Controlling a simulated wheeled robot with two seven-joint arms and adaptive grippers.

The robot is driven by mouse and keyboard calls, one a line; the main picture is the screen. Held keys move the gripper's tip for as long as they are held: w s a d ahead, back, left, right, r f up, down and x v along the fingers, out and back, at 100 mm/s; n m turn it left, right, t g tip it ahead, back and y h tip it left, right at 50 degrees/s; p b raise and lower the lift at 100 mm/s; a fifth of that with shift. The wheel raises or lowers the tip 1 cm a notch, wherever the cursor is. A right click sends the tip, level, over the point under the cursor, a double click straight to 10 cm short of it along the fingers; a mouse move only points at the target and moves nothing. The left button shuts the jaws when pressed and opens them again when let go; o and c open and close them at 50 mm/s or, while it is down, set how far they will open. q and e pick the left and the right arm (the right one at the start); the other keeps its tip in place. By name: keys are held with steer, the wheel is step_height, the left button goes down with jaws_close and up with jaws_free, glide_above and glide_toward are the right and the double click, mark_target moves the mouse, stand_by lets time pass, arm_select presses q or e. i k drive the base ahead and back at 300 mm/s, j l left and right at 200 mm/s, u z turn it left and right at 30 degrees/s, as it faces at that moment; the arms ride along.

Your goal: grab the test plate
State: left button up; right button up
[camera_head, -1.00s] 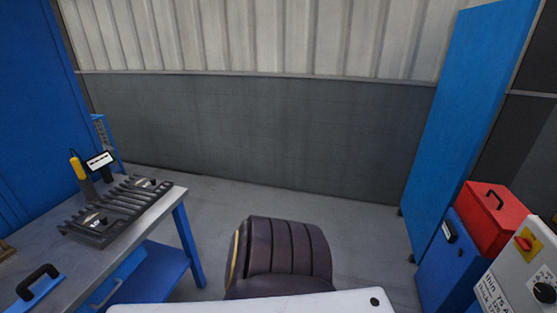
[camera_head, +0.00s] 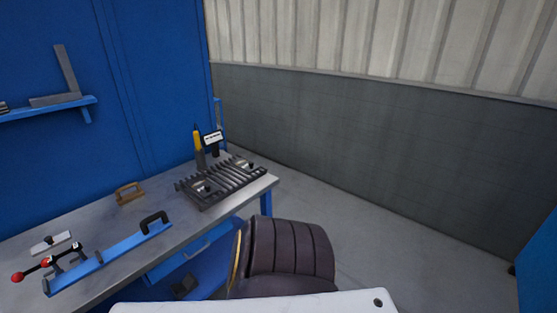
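Neither gripper is in view. I cannot tell for certain which thing is the test plate. A dark slatted rack (camera_head: 229,181) lies on the right end of the grey-topped workbench (camera_head: 75,222), with small shiny pieces on it, one near its front left (camera_head: 201,187) and one near its back right (camera_head: 244,165). A small light-grey flat plate with a dark knob (camera_head: 50,243) lies on the bench at the far left. A yellow-and-grey handheld tool (camera_head: 199,145) and a small display (camera_head: 213,138) stand behind the rack.
A blue bar with a black handle (camera_head: 122,252), a red-knobbed clamp-like tool (camera_head: 48,266) and a wooden-handled brush-like item (camera_head: 129,193) lie on the bench. A blue wall shelf (camera_head: 60,108) holds a steel square (camera_head: 65,76). Grey floor (camera_head: 400,250) is clear to the right.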

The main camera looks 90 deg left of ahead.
mark_target(50, 243)
steer(key=u, duration=4.7)
